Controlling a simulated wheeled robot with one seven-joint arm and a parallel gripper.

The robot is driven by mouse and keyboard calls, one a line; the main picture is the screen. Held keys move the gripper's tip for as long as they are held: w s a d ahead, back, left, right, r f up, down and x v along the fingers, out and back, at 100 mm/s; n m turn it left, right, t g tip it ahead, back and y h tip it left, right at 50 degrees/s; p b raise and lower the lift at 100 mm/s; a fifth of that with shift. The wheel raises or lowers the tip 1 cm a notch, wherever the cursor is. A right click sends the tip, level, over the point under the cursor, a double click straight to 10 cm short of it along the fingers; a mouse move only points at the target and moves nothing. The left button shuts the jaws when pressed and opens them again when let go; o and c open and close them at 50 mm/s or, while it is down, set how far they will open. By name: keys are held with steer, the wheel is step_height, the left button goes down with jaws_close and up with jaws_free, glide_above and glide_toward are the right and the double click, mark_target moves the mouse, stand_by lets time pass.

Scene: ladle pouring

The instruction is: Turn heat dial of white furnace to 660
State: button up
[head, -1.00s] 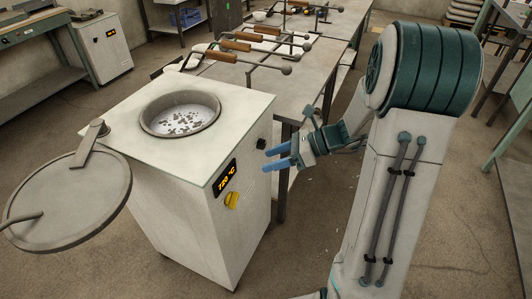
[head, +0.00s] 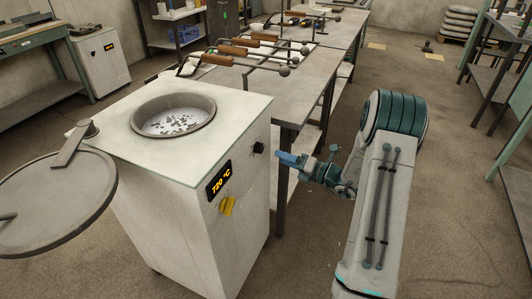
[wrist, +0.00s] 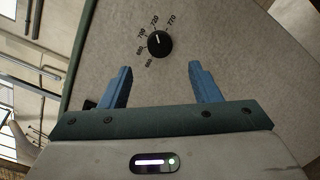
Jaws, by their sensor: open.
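The white furnace (head: 190,215) stands left of my arm in the head view, with its round crucible opening on top. Its display (head: 219,180) reads 720 °C in orange. The black heat dial (head: 259,147) is on the side face near the top. In the wrist view, the dial (wrist: 159,44) has a white pointer line directed upward toward the upper scale numbers; 770 and 660 are among the small marks around it. My gripper (head: 280,158) has blue fingers and is open and empty. In the wrist view, the gripper (wrist: 160,69) straddles the dial's line, with the dial beyond the fingertips and apart from them.
The round lid (head: 60,195) is swung out to the left. A table (head: 300,85) with several wooden-handled ladles stands behind the furnace. Open floor lies right of my arm.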

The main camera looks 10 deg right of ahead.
mark_target(262, 150)
steer(key=x, duration=0.7)
steer(key=shift+w+a, duration=0.2)
steer(key=c, duration=1)
